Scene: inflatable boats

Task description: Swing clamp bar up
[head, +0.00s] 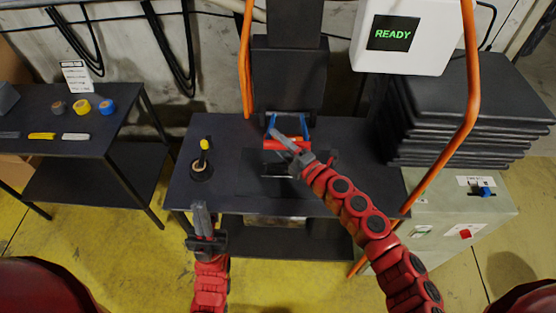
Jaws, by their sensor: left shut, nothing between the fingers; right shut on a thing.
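The clamp bar (271,145) looks like a red bar with blue side arms, at the middle of the dark machine on the central table. My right gripper (276,136) reaches in from the lower right and is shut on the clamp bar. Its fingers cover part of the bar, so the exact grip point is hard to see. My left gripper (200,207) is shut and empty, pointing up in front of the table's front left edge, well apart from the bar.
Orange hoses (469,75) hang at the right, near my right arm. A stack of black sheets (455,110), a control box (460,212) and a READY display (393,33) are also at the right.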

